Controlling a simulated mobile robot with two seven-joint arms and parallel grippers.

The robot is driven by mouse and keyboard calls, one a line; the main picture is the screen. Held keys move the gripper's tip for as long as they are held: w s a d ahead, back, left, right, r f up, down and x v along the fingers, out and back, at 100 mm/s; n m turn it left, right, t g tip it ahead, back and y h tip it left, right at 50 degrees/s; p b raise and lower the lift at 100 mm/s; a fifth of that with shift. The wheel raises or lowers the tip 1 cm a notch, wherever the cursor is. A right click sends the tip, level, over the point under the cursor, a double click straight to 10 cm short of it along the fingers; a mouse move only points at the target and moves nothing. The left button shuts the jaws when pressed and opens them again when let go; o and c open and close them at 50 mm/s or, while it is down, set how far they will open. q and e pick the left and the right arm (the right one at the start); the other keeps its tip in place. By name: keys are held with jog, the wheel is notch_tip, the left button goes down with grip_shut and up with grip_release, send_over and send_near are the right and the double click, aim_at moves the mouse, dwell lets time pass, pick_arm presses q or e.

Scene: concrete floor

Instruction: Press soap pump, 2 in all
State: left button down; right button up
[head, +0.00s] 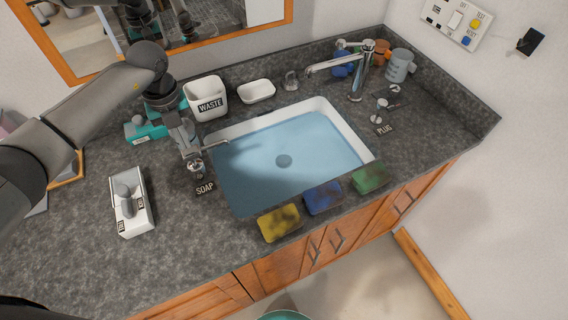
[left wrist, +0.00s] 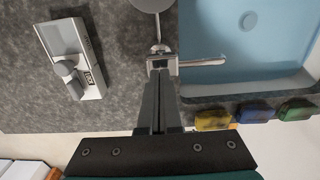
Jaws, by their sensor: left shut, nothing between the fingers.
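The metal soap pump (head: 195,168) stands on the grey counter at the left of the sink, behind a black SOAP label (head: 205,188). Its spout points right over the sink rim. My left gripper (head: 187,148) is shut, empty and pointing down at the pump head. It partly hides the pump in the head view. In the left wrist view the closed fingers (left wrist: 160,100) reach towards the pump (left wrist: 161,64), with the tips at or close to its head. I cannot tell whether they touch. My right gripper is not in view.
The sink (head: 285,160) holds bluish water. Yellow (head: 280,222), blue (head: 323,197) and green (head: 370,178) sponges lie along its front edge. A white waste bin (head: 205,98) and soap dish (head: 256,91) stand behind. A white lever box (head: 130,202) sits left; the faucet (head: 358,75) is at back right.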

aim_at(189, 151)
pick_arm(q)
jog(key=shift+f, duration=0.15)
dwell(0.4)
jog(key=shift+f+b, duration=1.4)
jog(key=shift+f, duration=0.3)
jog(key=shift+r, duration=0.1)
jog(key=shift+r+p, duration=1.65)
jog(key=shift+r, duration=0.15)
jog(key=shift+f, duration=0.2)
